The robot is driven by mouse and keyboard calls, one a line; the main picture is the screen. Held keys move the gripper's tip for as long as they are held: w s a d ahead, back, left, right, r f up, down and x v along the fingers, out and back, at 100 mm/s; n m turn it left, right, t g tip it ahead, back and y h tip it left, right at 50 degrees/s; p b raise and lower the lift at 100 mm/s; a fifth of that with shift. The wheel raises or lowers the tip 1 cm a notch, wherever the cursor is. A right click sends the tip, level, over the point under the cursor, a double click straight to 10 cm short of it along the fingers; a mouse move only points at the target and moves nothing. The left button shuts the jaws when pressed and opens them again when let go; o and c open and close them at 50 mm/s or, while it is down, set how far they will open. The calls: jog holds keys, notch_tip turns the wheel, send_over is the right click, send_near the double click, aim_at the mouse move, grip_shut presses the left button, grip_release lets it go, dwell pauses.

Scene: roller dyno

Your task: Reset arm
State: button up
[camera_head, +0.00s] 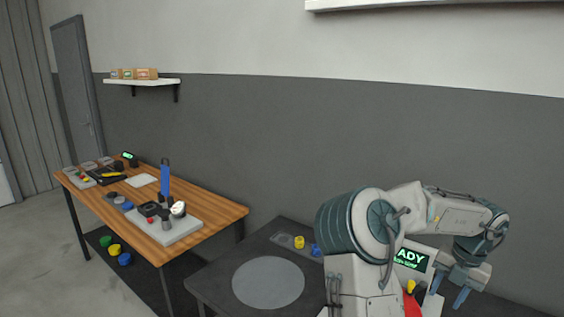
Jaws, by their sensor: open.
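My arm rises in the lower right of the head view and bends over to the right. My gripper (450,291) hangs at its end, pointing down, with its two blue fingers apart and nothing seen between them. It is in front of a pale device with a lit green screen (410,258) reading "ADY"; my arm hides part of that device. Red and yellow parts (411,299) show just left of the gripper. I cannot tell whether the gripper touches anything.
A dark table (219,284) bears a grey disc (268,284), a yellow piece (299,242) and a blue piece (316,250). A wooden bench (215,205) with tools and a grey-based fixture (176,233) stands left. Coloured pieces (115,250) lie beneath it. Floor at far left is clear.

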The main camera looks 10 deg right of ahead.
jog(key=s+a+n+y+b, duration=0.2)
jog(key=a+n+b, duration=0.1)
jog(key=a+n, duration=1.75)
jog(key=s+a+n+t+h, duration=0.1)
jog(key=s+a+n, duration=0.2)
jog(key=n, duration=0.5)
jog(key=s+a+n+t+h+b, duration=0.1)
jog(key=s+a+n, duration=0.2)
jog(key=n, duration=0.6)
jog(key=s+a+r+n+t+h, duration=0.1)
jog(key=s+a+n, duration=0.2)
jog(key=a+n, duration=0.3)
jog(key=shift+a+n+h+b, duration=0.3)
jog(key=shift+n+b, duration=0.1)
jog(key=shift+n, duration=1.05)
jog(key=shift+s, duration=0.1)
